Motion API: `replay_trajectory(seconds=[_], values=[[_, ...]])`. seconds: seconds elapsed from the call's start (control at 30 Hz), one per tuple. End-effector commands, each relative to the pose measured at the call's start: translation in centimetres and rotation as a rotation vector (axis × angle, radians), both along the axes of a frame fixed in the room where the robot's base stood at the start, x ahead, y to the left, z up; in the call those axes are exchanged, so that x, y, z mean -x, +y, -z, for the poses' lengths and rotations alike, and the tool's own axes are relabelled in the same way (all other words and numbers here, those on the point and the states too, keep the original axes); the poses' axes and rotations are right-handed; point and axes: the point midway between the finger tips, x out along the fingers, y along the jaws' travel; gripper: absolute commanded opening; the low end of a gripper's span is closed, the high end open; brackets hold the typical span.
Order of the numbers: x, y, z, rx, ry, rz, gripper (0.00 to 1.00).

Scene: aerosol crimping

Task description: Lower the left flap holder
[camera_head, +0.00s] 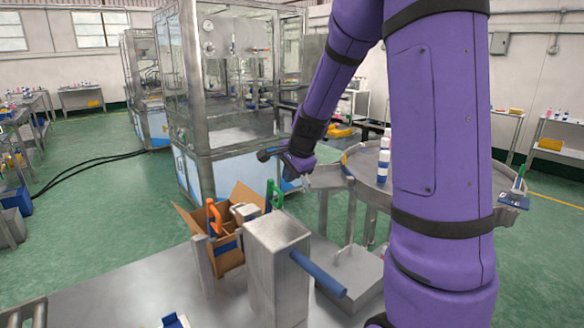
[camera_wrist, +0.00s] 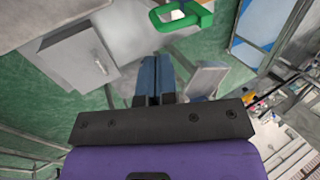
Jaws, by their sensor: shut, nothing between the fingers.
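An open cardboard box (camera_head: 228,258) stands at the middle left of the head view, its flaps spread. An orange hook-shaped holder (camera_head: 213,217) stands upright at its left side. A green holder (camera_head: 270,196) stands upright at its back right. In the wrist view a green loop-shaped holder (camera_wrist: 182,18) shows at the top, beyond the fingertips and apart from them. My gripper (camera_head: 264,154) is raised above and behind the box, touching neither holder. It is shut and empty; its blue fingers (camera_wrist: 153,72) lie together in the wrist view.
A steel block (camera_head: 277,245) with a blue rod (camera_head: 318,273) stands right of the box. A round table (camera_head: 366,165) with bottles lies behind my arm. A glass-walled machine (camera_head: 225,95) stands behind the box.

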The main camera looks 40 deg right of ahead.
Motion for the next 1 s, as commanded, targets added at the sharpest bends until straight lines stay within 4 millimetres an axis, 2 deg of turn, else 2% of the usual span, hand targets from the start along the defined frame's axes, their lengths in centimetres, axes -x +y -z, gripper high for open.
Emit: replay_trajectory(seconds=[0.1, 0.3, 0.43, 0.6, 1.0], values=[[-0.9, 0.0, 2.0, -0.001, 0.004, 0.000, 0.00], [-2.3, 0.1, 4.9, -0.001, 0.003, 0.000, 0.00], [-4.4, 0.2, 4.1, 0.001, -0.001, -0.004, 0.00], [-5.7, 0.2, 3.8, 0.001, -0.001, -0.003, 0.00], [-6.1, 0.2, 3.7, 0.000, 0.000, -0.001, 0.00]])
